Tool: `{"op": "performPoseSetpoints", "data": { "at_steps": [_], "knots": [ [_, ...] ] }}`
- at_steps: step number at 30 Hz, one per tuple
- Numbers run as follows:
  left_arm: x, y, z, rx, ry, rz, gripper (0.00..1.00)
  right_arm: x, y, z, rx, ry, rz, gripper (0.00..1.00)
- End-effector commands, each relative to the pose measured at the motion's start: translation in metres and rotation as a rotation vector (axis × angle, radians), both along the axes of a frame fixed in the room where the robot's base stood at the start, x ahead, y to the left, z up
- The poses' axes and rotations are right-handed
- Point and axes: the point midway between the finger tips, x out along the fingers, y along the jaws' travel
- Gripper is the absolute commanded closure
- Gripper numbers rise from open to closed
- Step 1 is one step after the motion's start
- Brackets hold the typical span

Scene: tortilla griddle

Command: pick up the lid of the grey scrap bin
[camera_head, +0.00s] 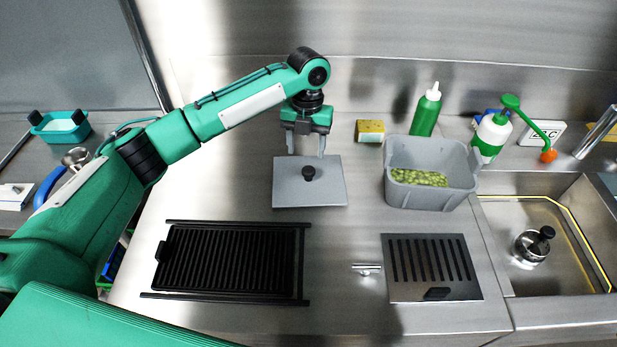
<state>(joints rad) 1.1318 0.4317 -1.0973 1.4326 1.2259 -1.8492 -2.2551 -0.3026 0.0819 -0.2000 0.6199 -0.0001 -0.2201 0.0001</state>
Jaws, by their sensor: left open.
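The grey lid (290,190) is a flat square plate with a black knob (308,173) in its middle. It lies on the steel counter, left of the grey scrap bin (428,200). The bin stands uncovered and holds green pieces (419,177). My left gripper (306,153) points down, open and empty, over the back part of the lid, just behind the knob in the picture. Its fingertips look close to the lid, but I cannot tell the exact height. My right gripper is not in view.
A black ribbed griddle plate (230,262) lies front left, and a slotted plate (432,262) front right. A sponge (370,131), a green bottle (427,111) and a white-green bottle (491,136) stand at the back. A sink (540,215) is at right. Counter around the lid is clear.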

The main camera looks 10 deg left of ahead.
Motion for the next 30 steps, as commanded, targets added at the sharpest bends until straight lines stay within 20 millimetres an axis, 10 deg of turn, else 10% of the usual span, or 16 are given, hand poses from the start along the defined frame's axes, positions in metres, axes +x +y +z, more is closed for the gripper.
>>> {"op": "performPoseSetpoints", "data": {
  "at_steps": [27, 30],
  "knots": [
    [-0.011, -0.008, -0.075, 0.0, 0.0, 0.0, 0.43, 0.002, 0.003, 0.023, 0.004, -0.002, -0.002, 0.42],
    [-0.011, -0.008, -0.074, 0.0, 0.0, 0.0, 0.63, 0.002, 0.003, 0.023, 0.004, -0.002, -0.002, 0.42]
  ]
}}
